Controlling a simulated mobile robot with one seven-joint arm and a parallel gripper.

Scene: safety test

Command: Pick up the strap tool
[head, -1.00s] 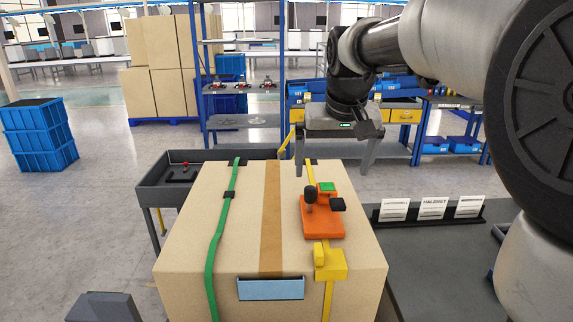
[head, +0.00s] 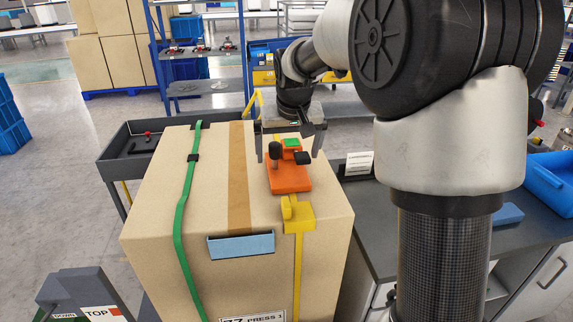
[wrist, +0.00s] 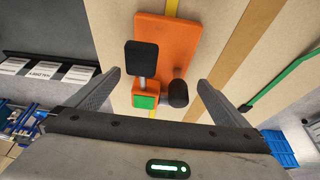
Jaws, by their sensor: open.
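The strap tool (head: 288,178) is an orange plate with a black knob, a green button and a black lever end. It lies on top of a large cardboard box (head: 165,215), over the yellow strap, behind a yellow buckle (head: 298,216). In the wrist view the tool (wrist: 172,40) shows ahead of the fingertips, its green button and knob nearest me. My gripper (head: 290,145) is open and empty at the tool's far end, with a finger to either side. In the wrist view the two fingers of my gripper (wrist: 158,82) flank the button and knob. Contact cannot be told.
A green strap (head: 181,210) runs over the box's left side. A grey cart (head: 125,150) with a red-knobbed item stands behind left. A dark workbench (head: 375,225) with a white card (head: 359,164) is at the right. Blue shelving (head: 200,90) stands behind.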

